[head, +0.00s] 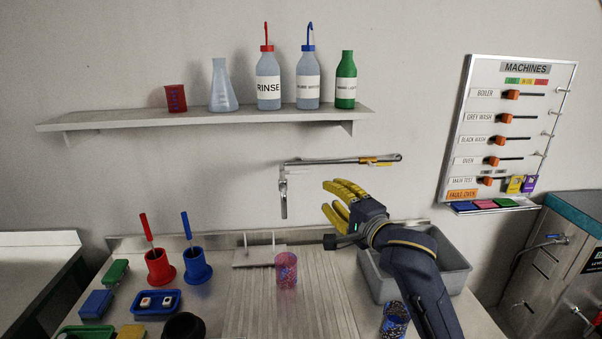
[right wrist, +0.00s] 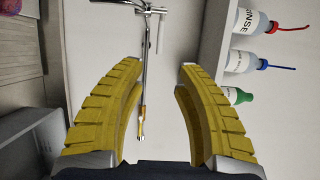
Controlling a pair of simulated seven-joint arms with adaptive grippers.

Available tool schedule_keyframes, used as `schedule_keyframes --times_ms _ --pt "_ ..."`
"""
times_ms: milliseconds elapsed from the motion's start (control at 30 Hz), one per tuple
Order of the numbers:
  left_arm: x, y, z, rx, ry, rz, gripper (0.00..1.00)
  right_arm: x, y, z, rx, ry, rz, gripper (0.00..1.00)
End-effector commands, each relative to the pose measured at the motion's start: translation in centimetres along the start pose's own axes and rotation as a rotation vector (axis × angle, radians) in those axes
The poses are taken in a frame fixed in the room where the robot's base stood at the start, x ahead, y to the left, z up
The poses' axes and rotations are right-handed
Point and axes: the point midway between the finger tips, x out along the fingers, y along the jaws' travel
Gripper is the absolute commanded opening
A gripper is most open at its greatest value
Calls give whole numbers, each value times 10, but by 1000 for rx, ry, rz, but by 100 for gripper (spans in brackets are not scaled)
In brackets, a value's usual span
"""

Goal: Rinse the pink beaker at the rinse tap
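The pink beaker (head: 286,270) stands upright on the ribbed draining board (head: 250,305), below and a little right of the tap's spout. The rinse tap (head: 283,195) is on the wall, with a long bar running right to a yellow-marked end (head: 378,160). My right gripper (head: 334,202) is open and empty, in front of the wall below the bar and right of the spout. In the right wrist view my yellow fingers (right wrist: 160,75) are spread apart, and the tap bar (right wrist: 145,85) shows beyond and between them. My left gripper is not in view.
A grey basin (head: 455,281) lies below my right arm, and a patterned beaker (head: 395,318) stands in front of it. Red (head: 158,267) and blue (head: 196,266) pots stand left. A shelf (head: 210,118) with bottles is above; a machines board (head: 508,130) hangs right.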

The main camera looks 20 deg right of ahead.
Motion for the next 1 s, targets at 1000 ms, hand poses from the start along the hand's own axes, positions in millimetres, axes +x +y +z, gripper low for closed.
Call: schedule_keyframes --times_ms 1000 --pt "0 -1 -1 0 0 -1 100 151 0 -1 -2 2 0 33"
